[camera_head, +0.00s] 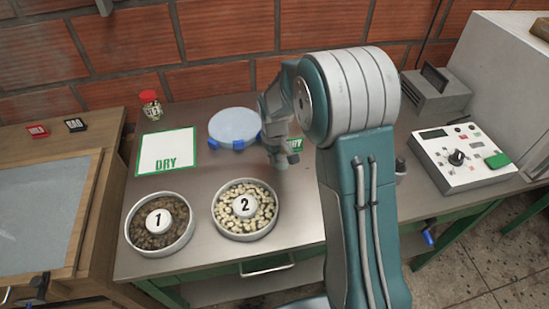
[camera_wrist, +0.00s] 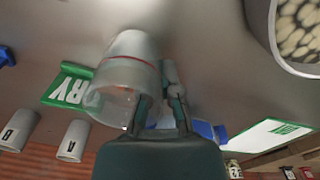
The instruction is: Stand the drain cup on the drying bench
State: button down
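A translucent drain cup with a thin red line (camera_wrist: 128,78) is at my gripper (camera_wrist: 160,100) in the wrist view. Its mouth faces my gripper and its pale closed end points away. One finger overlaps the mouth and the other lies outside, so they look shut on the cup's wall. In the head view my gripper (camera_head: 287,159) is above the grey metal bench (camera_head: 190,260), behind bowl 2; the cup is not discernible there. A white card marked DRY with a green border (camera_head: 166,151) lies at the bench's left. A green DRY label (camera_wrist: 68,88) lies beside the cup.
Bowl 1 (camera_head: 159,248) and bowl 2 (camera_head: 272,210) hold beans at the front. A pale-blue round dish (camera_head: 235,122) and a red-capped jar (camera_head: 150,96) stand behind. Grey labelled cylinders (camera_wrist: 72,142) stand near the wall. A control panel (camera_head: 463,157) is at right.

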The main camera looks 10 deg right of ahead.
jog(key=c, duration=0.8)
grip_release()
jog(key=shift+a, duration=0.1)
notch_tip(320, 180, up, 12)
jog(key=s+d+r+m+t, duration=0.2)
jog(key=s+r+t, duration=0.1)
jog(key=s+r, duration=0.8)
jog(key=s+m+t, duration=0.2)
jog(key=s, duration=1.3)
jog(key=shift+s+d+f+m+t, duration=0.2)
jog(key=shift+d+f+m+t, duration=0.1)
jog(key=shift+d+f, duration=0.15)
